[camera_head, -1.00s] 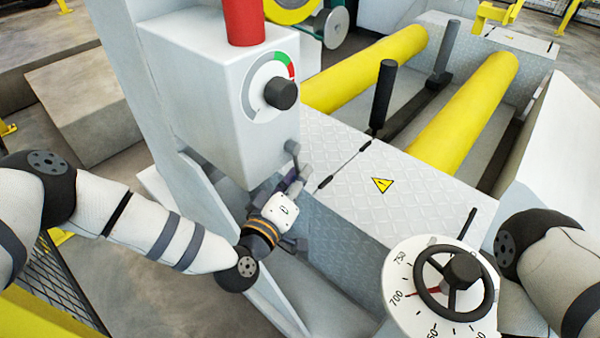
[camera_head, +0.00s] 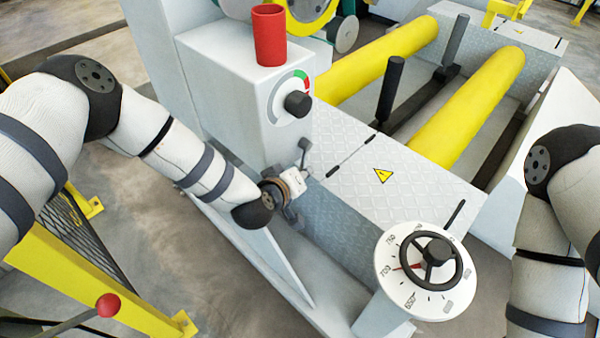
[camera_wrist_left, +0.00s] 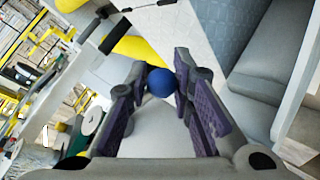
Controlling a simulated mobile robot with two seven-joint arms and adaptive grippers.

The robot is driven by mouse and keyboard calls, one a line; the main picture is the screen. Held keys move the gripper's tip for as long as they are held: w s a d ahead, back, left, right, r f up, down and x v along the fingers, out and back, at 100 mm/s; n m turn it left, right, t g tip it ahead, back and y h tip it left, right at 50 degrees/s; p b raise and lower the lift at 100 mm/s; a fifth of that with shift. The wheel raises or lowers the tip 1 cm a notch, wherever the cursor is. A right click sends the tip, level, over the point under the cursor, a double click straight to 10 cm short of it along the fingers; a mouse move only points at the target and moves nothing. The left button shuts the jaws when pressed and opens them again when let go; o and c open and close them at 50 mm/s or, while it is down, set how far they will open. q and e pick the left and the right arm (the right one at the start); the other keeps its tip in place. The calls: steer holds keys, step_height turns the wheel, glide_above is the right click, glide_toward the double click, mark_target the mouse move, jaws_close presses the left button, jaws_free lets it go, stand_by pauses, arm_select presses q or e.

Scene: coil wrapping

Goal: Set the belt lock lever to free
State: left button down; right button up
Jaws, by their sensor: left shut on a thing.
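My left gripper (camera_head: 300,165) is beside the lower right corner of the grey control box (camera_head: 222,85) in the head view. In the left wrist view, my left gripper (camera_wrist_left: 160,88) has its purple-padded fingers shut on a round blue knob (camera_wrist_left: 160,82). The knob's shaft is hidden there, and the blue does not show in the head view. A small dark grey knob (camera_head: 304,144) sticks out at the box's lower corner, just above the gripper. I cannot read any free or locked marking. My right arm shows at the right, but its gripper is out of view.
The box carries a black rotary knob (camera_head: 298,104) on a green-red dial and a red cylinder (camera_head: 269,35) on top. A handwheel (camera_head: 431,257) with a numbered dial stands lower right. A red-knobbed lever (camera_head: 108,305) is lower left. Yellow rollers (camera_head: 465,110) lie behind.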

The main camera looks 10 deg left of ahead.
arm_select(q)
steer(key=shift+w+d+r, duration=0.2)
steer(key=shift+d+r, duration=0.2)
steer(key=shift+r, duration=0.2)
steer(key=c, duration=1.2)
jaws_free()
steer(key=shift+o, duration=0.2)
steer(key=shift+s+a+f, duration=0.1)
steer(key=shift+s+f, duration=0.05)
steer(key=shift+f, duration=0.15)
steer(key=v, duration=1.2)
